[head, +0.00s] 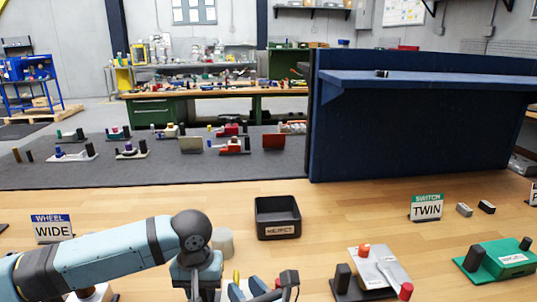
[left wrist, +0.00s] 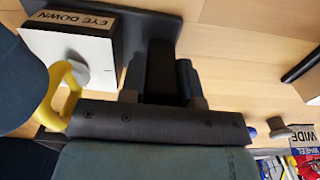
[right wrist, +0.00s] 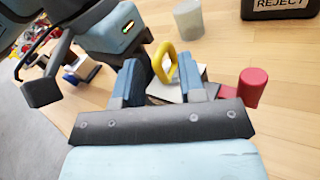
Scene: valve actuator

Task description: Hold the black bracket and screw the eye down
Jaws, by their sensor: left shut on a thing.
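The black bracket (left wrist: 162,70) stands upright on a dark base beside a white plate (left wrist: 75,60) with an EYE DOWN label. My left gripper (left wrist: 164,86) is shut on the bracket, one finger on each side. The yellow ring eye (right wrist: 165,62) stands at the white plate and also shows in the left wrist view (left wrist: 53,92). My right gripper (right wrist: 162,75) is open, with the eye seen between its fingers and gaps on both sides. In the head view the eye (head: 237,275) is small, and the arms hide most of the fixture.
A red cylinder (right wrist: 251,88) stands just right of the eye in the right wrist view. A grey cylinder (head: 222,242) and a black REJECT bin (head: 277,231) stand behind. Other fixtures, one grey (head: 382,268) and one green (head: 495,262), lie to the right.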

